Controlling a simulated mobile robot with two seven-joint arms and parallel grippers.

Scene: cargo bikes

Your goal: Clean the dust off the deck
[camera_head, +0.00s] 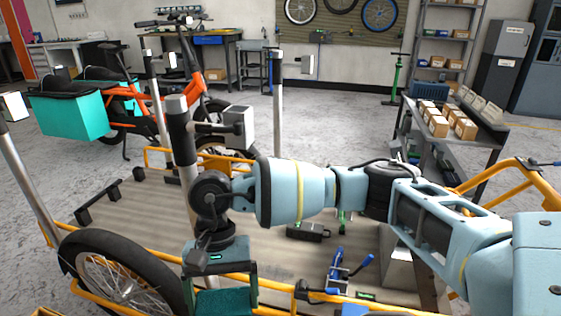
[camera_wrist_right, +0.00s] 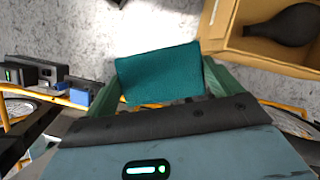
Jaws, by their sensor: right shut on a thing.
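The deck (camera_head: 140,215) is a grey-brown planked platform inside orange bike frame tubes. I cannot make out dust on it for certain. My right gripper (camera_head: 222,285) hangs at the deck's near edge, beside the spoked wheel. It is shut on a teal cloth or pad (camera_head: 225,303), which shows fully in the right wrist view (camera_wrist_right: 160,75) between the green fingers (camera_wrist_right: 172,88). In that view grey floor lies behind the pad. My right arm crosses over the deck and hides part of it. My left gripper is not in view.
A black box (camera_head: 308,231) and a blue-handled tool (camera_head: 338,268) lie on the deck's right part. A black wheel (camera_head: 112,275) stands at the near left. Upright posts (camera_head: 162,110) rise around the deck. A cardboard box (camera_wrist_right: 228,36) holding a dark object is near the gripper.

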